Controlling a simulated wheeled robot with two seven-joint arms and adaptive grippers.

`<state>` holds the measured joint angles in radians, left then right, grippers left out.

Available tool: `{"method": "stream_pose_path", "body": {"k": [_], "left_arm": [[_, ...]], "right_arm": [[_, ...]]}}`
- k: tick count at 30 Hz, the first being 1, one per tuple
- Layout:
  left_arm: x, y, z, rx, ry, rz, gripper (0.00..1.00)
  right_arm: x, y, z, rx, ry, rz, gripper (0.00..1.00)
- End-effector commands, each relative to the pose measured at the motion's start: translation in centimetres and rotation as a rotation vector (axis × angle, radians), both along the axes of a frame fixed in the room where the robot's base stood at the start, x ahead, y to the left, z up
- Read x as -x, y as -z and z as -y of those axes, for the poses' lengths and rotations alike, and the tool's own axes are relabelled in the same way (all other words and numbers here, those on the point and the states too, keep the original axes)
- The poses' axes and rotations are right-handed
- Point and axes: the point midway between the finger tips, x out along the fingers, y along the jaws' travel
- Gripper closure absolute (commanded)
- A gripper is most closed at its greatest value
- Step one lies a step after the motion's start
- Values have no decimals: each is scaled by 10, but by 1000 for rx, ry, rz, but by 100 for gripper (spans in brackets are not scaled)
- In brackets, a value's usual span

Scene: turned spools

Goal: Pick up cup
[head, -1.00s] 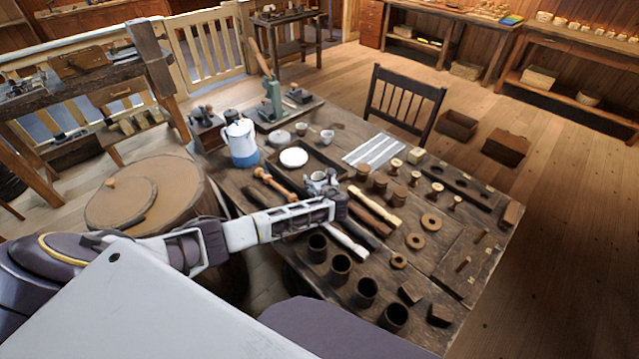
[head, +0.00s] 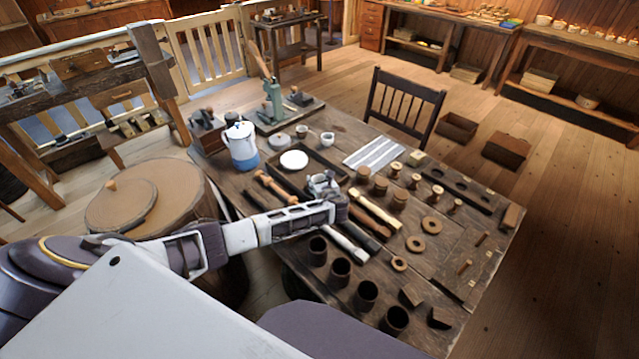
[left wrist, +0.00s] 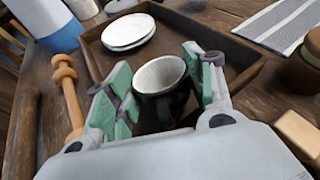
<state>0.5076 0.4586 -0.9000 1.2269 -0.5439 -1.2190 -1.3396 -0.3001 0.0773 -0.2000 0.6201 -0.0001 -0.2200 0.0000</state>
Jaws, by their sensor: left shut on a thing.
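In the head view my left gripper (head: 323,184) is at the near side of the dark tray (head: 334,164) and largely hides the cup. I cannot tell whether the cup is clear of the surface. My right gripper is not in view.
A white plate (head: 294,160) lies in the tray. A white and blue pot (head: 241,148) and two small cups, one at the left (head: 302,131) and one at the right (head: 328,138), stand behind. Turned wooden spools (head: 273,187) and several dark cylinders (head: 341,272) crowd the table nearby.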

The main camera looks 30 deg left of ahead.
Motion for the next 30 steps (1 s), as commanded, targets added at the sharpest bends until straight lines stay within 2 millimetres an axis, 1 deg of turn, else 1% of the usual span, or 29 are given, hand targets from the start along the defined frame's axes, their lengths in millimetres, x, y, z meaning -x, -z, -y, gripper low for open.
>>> {"method": "stream_pose_path", "body": {"k": [4,5,8,18,22,27,30], "left_arm": [[0,-10,0,-1,-1,2,77],[0,-12,0,-1,-1,2,81],[-1,-22,0,0,0,3,81],[-1,-68,0,1,1,3,81],[-1,-83,0,0,0,2,81],[0,-95,0,0,0,2,81],[0,-98,0,0,1,0,81]], "right_arm": [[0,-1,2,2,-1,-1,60],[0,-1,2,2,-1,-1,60],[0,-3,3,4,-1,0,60],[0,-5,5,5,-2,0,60],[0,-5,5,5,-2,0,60],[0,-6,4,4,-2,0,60],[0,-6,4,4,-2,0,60]]}}
